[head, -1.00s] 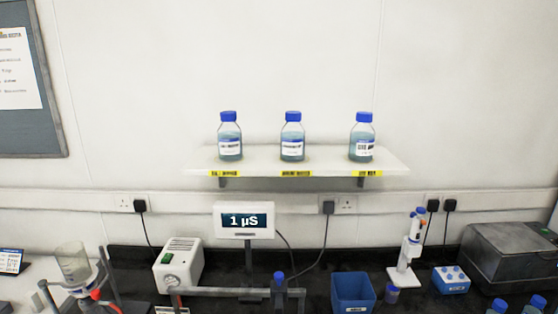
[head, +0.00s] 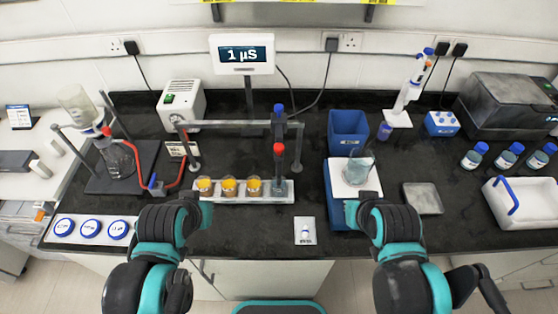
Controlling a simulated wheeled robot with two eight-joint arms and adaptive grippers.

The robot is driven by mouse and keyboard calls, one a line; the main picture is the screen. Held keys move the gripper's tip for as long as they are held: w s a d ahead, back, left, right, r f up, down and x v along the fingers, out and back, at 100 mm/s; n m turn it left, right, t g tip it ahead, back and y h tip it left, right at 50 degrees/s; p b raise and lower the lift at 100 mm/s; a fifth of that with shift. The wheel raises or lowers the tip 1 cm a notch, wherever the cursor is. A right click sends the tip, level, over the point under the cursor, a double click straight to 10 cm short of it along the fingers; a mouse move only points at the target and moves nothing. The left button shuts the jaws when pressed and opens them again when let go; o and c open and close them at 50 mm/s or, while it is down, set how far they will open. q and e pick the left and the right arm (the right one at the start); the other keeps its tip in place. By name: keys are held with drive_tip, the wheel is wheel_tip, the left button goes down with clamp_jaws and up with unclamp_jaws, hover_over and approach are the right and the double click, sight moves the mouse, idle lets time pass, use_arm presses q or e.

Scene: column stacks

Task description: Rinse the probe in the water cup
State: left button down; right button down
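That cup is at the right end of a white strip (head: 222,198), beside several cups of amber liquid (head: 229,187). A glass beaker (head: 358,169) of clear liquid sits on a white-topped blue stand to the right; I cannot tell which vessel is the water cup. My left gripper (head: 206,213) is in front of the strip's left end. My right gripper (head: 351,213) is in front of the beaker stand. Neither visibly holds anything; their openings are hidden.
The metal rail (head: 235,125) crosses above the cups. A meter (head: 242,54) reads 1 µS. A blue bin (head: 348,132) stands behind the beaker. A small white card (head: 305,231) lies in front. Blue-capped bottles (head: 507,158) and a white tray (head: 525,203) are at right.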

use_arm(q)
drive_tip(key=c, duration=1.8)
unclamp_jaws()
drive_tip(key=shift+r, duration=0.1)
drive_tip(key=shift+c, duration=0.2)
use_arm(e)
drive_tip(key=shift+r, duration=0.1)
use_arm(q)
drive_tip(key=o, duration=0.5)
drive_tip(key=r+p, duration=0.1)
drive_tip(key=w+d+r+p, duration=0.1)
drive_tip(key=r, duration=0.1)
drive_tip(key=shift+d+m+p, duration=0.15)
drive_tip(key=shift+m+p, duration=0.15)
drive_tip(key=shift+m, duration=0.1)
drive_tip(key=shift+o, duration=0.2)
drive_tip(key=m+g+h+p, duration=0.35)
drive_tip(key=m+p, duration=0.45)
drive_tip(key=p, duration=0.8)
approach(278, 146)
drive_tip(key=shift+g, duration=0.25)
drive_tip(key=b+x, duration=0.1)
drive_tip(key=x, duration=0.7)
drive_tip(key=shift+w+d+f+b, duration=0.1)
drive_tip(key=shift+w+b, duration=0.15)
drive_tip(key=shift+b, duration=0.1)
use_arm(e)
wheel_tip(278, 146, up, 17)
use_arm(q)
clamp_jaws()
